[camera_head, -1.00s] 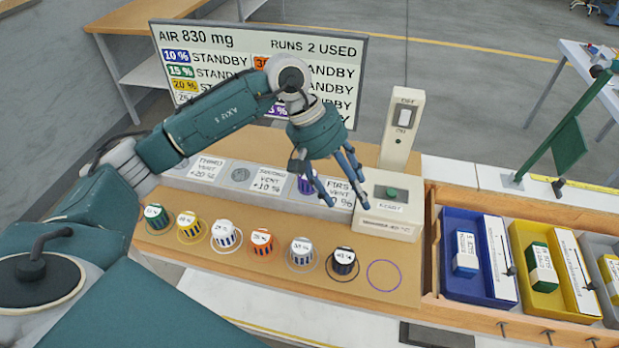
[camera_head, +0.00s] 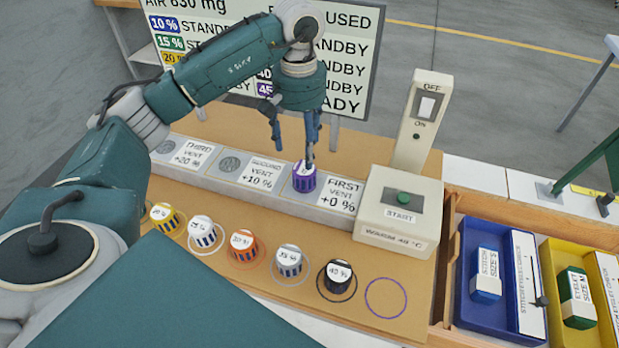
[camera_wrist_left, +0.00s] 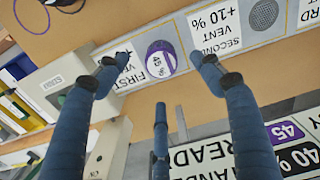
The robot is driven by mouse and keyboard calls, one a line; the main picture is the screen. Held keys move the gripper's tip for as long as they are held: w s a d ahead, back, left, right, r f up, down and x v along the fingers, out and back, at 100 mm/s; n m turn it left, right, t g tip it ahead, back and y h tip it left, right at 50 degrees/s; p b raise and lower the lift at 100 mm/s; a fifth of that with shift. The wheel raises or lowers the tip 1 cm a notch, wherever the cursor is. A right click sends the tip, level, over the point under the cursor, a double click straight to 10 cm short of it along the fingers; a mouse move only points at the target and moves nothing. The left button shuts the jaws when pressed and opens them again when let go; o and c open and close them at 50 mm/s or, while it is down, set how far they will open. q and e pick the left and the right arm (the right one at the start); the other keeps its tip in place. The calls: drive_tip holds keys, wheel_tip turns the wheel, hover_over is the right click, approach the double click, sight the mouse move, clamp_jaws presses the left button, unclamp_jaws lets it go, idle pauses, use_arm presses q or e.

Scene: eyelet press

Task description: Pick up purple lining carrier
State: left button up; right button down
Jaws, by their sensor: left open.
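The purple lining carrier (camera_head: 304,177), a small cylinder with a white top label, stands on the vent strip at the first vent. My left gripper (camera_head: 296,150) is open just above and beside it, fingers pointing down. One finger overlaps the carrier in the head view, and I cannot tell if it touches. In the left wrist view the carrier (camera_wrist_left: 162,60) sits between the spread blue fingers (camera_wrist_left: 160,75), with clear gaps on both sides. My right gripper is not in view.
A row of carriers in other colours, including orange (camera_head: 244,246) and black (camera_head: 338,275), stands in front. An empty purple ring (camera_head: 386,298) is at the row's right end. The start box (camera_head: 398,212) stands right of the vents. Blue (camera_head: 468,312) and yellow (camera_head: 583,338) bins lie farther right.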

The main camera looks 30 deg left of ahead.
sight(304, 168)
use_arm(q)
drive_tip(key=f+p, duration=0.1)
drive_tip(key=f, duration=0.5)
drive_tip(key=shift+w, duration=0.2)
drive_tip(key=f+p, duration=0.2)
drive_tip(key=f, duration=0.1)
drive_tip(key=f+p, duration=0.1)
drive_tip(key=f, duration=0.1)
drive_tip(key=shift+w, duration=0.35)
drive_tip(key=shift+f, duration=0.25)
drive_tip(key=c, duration=1.3)
